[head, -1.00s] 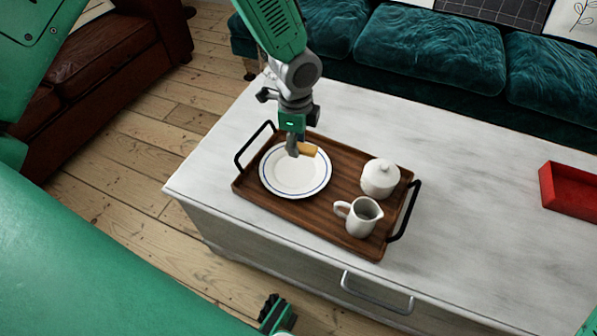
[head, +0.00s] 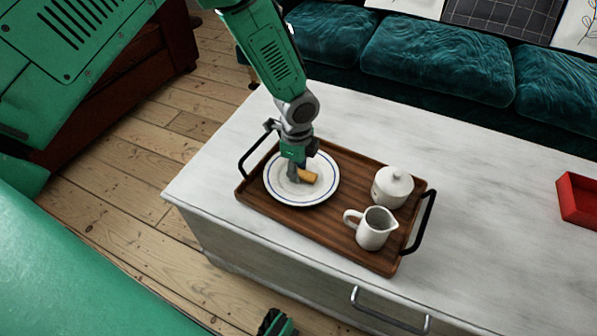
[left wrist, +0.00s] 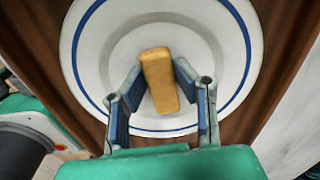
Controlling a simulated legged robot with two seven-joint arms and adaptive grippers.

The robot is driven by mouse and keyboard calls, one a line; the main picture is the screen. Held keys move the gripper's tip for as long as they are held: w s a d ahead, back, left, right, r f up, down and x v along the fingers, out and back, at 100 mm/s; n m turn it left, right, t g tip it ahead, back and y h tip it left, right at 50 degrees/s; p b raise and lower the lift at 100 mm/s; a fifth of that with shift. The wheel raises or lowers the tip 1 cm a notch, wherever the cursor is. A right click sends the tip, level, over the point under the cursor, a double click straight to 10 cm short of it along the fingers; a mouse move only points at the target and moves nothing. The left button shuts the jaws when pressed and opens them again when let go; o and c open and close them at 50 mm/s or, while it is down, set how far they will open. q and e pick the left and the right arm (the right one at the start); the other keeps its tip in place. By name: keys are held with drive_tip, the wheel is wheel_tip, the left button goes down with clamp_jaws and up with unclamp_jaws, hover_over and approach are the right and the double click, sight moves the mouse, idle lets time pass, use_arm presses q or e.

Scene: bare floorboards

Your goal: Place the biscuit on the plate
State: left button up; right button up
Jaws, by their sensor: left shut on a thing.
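The biscuit (head: 307,175) is a small golden-brown bar. My left gripper (head: 297,174) is shut on it, over the plate (head: 318,192), which is white with a blue ring. In the left wrist view the biscuit (left wrist: 160,80) lies between the two fingers (left wrist: 158,95), with the plate (left wrist: 105,45) right behind it. I cannot tell whether the biscuit touches the plate. The plate sits on the left part of a wooden tray (head: 330,220). My right gripper (head: 275,323) shows at the bottom edge of the head view, partly cut off, away from the tray.
On the tray's right part stand a white lidded sugar bowl (head: 392,187) and a white jug (head: 374,229). The tray has black handles (head: 422,222). A red box (head: 578,198) is at the far right of the pale table (head: 480,215). A teal sofa (head: 440,60) stands behind.

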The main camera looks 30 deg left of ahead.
use_arm(q)
drive_tip(key=shift+a, duration=0.2)
drive_tip(key=o, duration=0.9)
drive_tip(key=shift+d, duration=0.1)
drive_tip(key=shift+d+r, duration=0.15)
drive_tip(key=shift+d, duration=0.2)
wheel_tip(320, 180, up, 12)
drive_tip(key=p, duration=0.4)
drive_tip(key=shift+s+a, duration=0.15)
drive_tip(key=shift+a, duration=0.1)
